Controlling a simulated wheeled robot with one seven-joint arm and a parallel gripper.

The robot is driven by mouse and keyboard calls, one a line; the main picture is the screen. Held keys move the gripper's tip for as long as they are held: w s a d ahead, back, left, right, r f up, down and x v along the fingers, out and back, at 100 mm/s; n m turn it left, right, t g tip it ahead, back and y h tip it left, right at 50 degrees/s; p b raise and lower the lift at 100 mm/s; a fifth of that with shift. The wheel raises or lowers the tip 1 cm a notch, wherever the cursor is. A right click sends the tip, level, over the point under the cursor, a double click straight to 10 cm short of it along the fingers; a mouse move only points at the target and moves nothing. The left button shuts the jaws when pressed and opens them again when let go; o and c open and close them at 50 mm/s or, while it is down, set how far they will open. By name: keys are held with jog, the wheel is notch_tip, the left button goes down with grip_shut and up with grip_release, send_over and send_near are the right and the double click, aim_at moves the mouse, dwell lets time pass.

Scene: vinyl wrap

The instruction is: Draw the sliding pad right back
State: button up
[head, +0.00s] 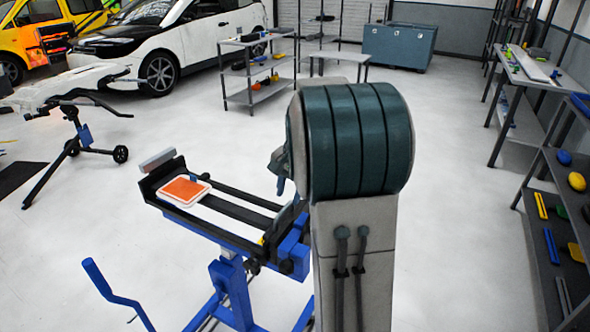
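A blue-framed stand carries a long black bed with two rails (232,207). A white pad with an orange top (184,190), which looks like the sliding pad, sits at the far left end of the rails. A small blue part stands at its right corner. A grey block (157,158) is fixed at that end of the bed. My arm's large link hides most of my gripper (281,184); a small part shows beside the link, over the right side of the rails and apart from the pad. Its fingers are not clear.
The rails between the pad and the near right end look clear. My arm covers part of that near end. A blue bent bar (115,290) stands out at lower left. Shelves with tools (565,215) line the right side. Open white floor surrounds the stand.

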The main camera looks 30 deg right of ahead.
notch_tip(320, 180, up, 9)
jog(key=s+d, duration=0.1)
jog(key=shift+s+r, duration=0.15)
jog(key=shift+s, duration=0.2)
dwell(0.3)
